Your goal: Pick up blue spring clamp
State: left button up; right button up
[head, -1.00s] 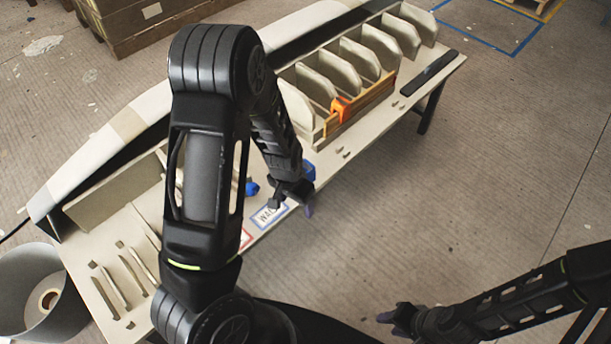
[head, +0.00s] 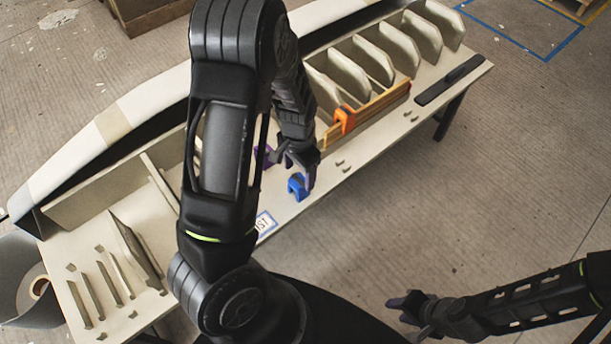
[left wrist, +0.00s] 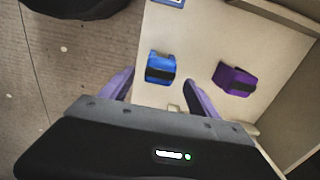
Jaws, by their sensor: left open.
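The blue spring clamp (head: 297,187) lies on the pale table (head: 345,178) near its front edge. It has a dark band across it in the left wrist view (left wrist: 160,69). My left gripper (head: 294,168) is open and empty just above the clamp, from the head's view. In the left wrist view its two purple fingers (left wrist: 160,80) stand to either side of the clamp's near end, apart from it. Exact height above it is unclear. My right gripper (head: 405,306) is low at the right, away from the table; its jaw opening is unclear.
A purple clamp (head: 262,157) lies beside the blue one, partly hidden by my left arm; it also shows in the left wrist view (left wrist: 235,79). An orange clamp (head: 343,119) grips the ribbed mould's wooden strip (head: 378,108). A dark bar (head: 450,80) lies further right.

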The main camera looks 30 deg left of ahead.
aim_at(299, 187)
pick_arm(q)
jog(key=shift+s, duration=0.1)
jog(key=shift+f, duration=1.3)
jog(key=shift+f+b, duration=0.6)
jog(key=shift+f, duration=2)
jog(key=shift+c, duration=0.5)
jog(key=c, duration=1.4)
